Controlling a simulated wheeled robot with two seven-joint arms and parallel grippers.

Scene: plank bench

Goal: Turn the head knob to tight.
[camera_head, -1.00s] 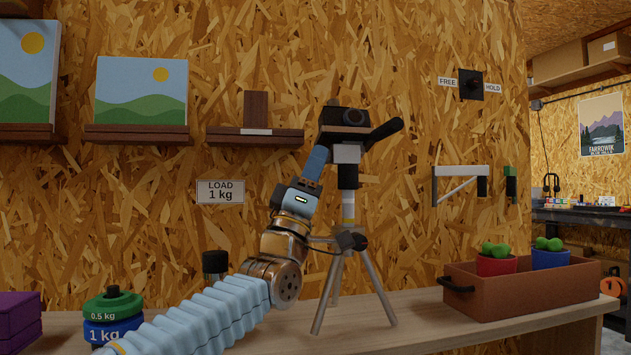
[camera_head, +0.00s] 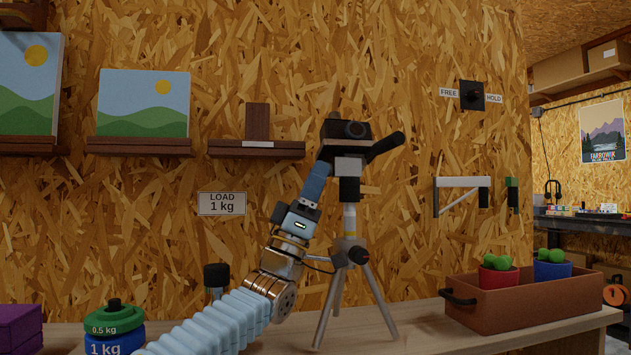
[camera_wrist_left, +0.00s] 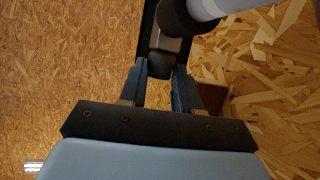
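The tripod (camera_head: 349,219) stands upright on the bench with a dark head (camera_head: 349,189) and a boxy camera (camera_head: 346,130) on top. A black pan handle (camera_head: 386,146) sticks out to the right. My left gripper (camera_head: 322,165) reaches up to the left side of the head. In the left wrist view, my left gripper (camera_wrist_left: 160,79) has its two blue-grey fingers on either side of a dark round head knob (camera_wrist_left: 160,66), seemingly touching it. The knob's marking and the tight position are not readable. In the head view the fingers hide the knob. My right gripper is not in view.
A brown crate (camera_head: 512,309) with potted plants stands at right. Green and blue weights (camera_head: 114,319) and a black-topped post (camera_head: 216,275) are at left. A FREE/HOLD switch (camera_head: 473,95) and a bracket (camera_head: 462,183) are on the wall. The bench between tripod and crate is clear.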

